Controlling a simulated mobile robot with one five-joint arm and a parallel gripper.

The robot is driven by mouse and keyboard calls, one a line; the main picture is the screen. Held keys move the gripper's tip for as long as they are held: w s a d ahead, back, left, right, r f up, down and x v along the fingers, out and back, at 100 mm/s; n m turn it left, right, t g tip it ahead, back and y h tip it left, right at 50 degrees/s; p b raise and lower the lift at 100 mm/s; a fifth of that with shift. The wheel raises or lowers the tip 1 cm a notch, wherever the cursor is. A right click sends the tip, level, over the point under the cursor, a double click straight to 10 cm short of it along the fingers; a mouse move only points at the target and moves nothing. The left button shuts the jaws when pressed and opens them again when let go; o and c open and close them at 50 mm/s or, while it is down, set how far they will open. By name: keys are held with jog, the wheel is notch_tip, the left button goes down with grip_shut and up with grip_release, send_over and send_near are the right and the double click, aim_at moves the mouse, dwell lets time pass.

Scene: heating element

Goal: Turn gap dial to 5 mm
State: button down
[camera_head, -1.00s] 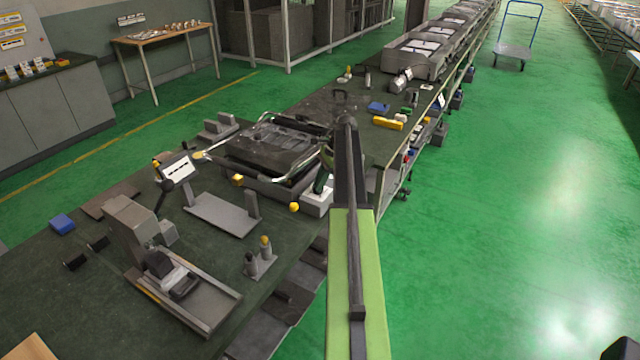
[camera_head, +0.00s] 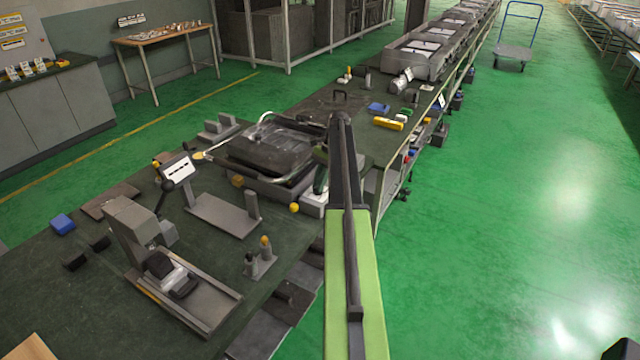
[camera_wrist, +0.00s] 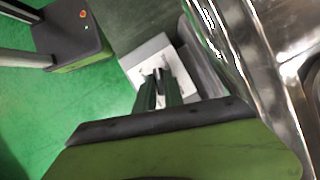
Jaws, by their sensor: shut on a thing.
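In the wrist view, a white box with a pale face (camera_wrist: 138,59) has a small dark dial (camera_wrist: 158,73) on it. I cannot read any marks or the dial's setting. My gripper (camera_wrist: 159,80) has its two dark green fingers closed around the dial, in front of the white face. In the head view, the white box (camera_head: 313,201) sits at the bench edge, partly hidden by my arm. My gripper (camera_head: 321,182) shows just above it, and the dial is hidden there.
A dark block-shaped fixture with shiny curved metal tubes (camera_head: 268,148) stands just left of the white box. Shiny metal (camera_wrist: 250,60) passes close to my gripper's right in the wrist view. A yellow knob (camera_head: 294,208) is nearby. Green floor to the right is clear.

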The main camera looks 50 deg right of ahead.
jog(key=shift+d, duration=0.1)
jog(key=c, duration=1.4)
grip_release()
jog(key=shift+c, duration=0.2)
